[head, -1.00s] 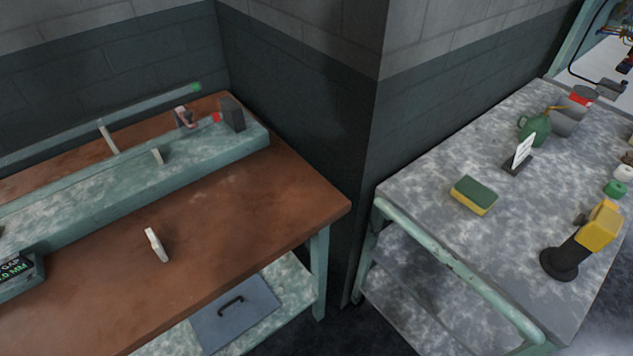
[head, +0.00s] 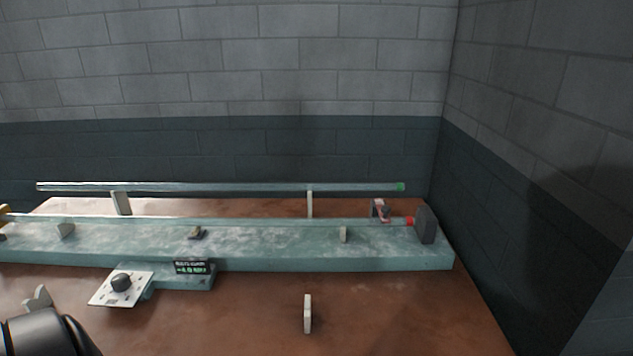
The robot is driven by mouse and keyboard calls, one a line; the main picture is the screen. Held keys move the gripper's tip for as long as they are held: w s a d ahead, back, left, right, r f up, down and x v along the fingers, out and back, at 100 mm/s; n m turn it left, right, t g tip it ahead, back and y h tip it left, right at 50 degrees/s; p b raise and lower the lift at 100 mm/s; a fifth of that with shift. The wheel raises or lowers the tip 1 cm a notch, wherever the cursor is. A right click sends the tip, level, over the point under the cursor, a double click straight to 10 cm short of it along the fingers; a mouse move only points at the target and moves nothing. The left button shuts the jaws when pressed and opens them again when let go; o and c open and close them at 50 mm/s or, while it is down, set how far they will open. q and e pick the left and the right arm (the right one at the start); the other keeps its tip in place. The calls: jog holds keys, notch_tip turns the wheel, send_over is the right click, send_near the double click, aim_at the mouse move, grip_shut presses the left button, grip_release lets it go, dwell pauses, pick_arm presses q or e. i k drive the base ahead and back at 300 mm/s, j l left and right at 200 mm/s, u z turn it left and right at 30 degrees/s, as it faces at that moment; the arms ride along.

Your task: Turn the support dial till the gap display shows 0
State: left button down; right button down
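The support dial (head: 122,281) is a dark round knob on a white, marked plate at the front left of the green bench rail. The gap display (head: 192,268) is a small black box with green digits just right of the dial. Its reading looks like a negative value of about 4 mm, but the last digit is too small to read surely. A dark arm part with a grey finger-like tip, probably my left gripper (head: 38,300), shows at the lower left, apart from the dial. Its finger opening cannot be made out. My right gripper is out of view.
A long glass tube with a green end (head: 220,187) lies on supports behind the green rail (head: 300,252). Another tube runs along the rail to a red piece and dark block (head: 426,225). A pale upright piece (head: 308,313) stands on the brown table, with bare tabletop around it.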

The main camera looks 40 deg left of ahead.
aim_at(121, 282)
jog(key=u, duration=2.25)
